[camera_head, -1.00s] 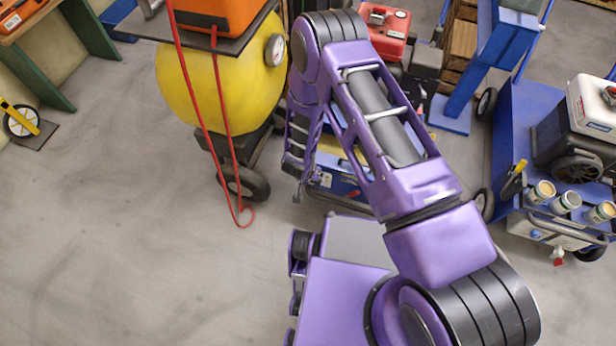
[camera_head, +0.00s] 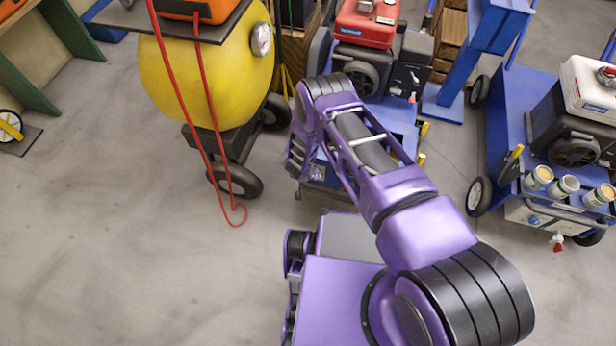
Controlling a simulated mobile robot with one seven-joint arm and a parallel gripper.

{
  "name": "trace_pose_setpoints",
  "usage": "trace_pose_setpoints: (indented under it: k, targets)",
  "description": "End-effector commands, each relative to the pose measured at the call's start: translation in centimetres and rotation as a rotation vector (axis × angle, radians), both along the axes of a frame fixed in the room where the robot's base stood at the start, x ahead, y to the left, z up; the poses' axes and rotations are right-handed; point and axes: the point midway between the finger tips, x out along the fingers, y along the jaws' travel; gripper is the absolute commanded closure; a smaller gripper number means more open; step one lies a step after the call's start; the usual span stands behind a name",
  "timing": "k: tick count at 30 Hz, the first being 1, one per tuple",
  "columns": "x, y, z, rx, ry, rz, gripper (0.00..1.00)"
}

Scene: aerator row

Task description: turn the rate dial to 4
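No rate dial with readable numbers shows in the head view. A small round white-faced fitting (camera_head: 261,39) sits on the right side of the yellow tank (camera_head: 190,75); I cannot tell whether it is the dial, and no marks on it are legible. My purple arm reaches from the lower right up to a bend near the middle, then down. The end of the arm, with my gripper (camera_head: 293,168), is small and dark beside the front of the blue cart with the red engine. Its fingers cannot be made out, and nothing is seen held.
A red-topped engine (camera_head: 366,22) stands on a blue cart behind my arm. At the right is another blue cart (camera_head: 510,110) with a white tank (camera_head: 594,88) and several cups. A red hose (camera_head: 205,120) hangs to the floor.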

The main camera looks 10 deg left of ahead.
Motion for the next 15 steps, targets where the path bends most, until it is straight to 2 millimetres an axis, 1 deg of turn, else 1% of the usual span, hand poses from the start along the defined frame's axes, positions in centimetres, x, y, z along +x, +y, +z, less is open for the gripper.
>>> trace_pose_setpoints:
  k: [1, 3, 11, 12, 14, 15]
  targets:
    - [0.16, -0.01, -0.44, -0.001, -0.001, 0.001, 0.16]
    - [0.27, -0.04, -0.68, -0.001, -0.001, 0.001, 0.16]
    - [0.33, -0.03, -0.74, 0.000, 0.000, 0.001, 0.16]
    - [0.33, -0.02, -0.73, 0.001, 0.000, 0.001, 0.18]
    - [0.33, -0.02, -0.73, 0.001, 0.000, 0.001, 0.29]
    - [0.32, -0.02, -0.72, 0.001, 0.000, 0.001, 0.36]
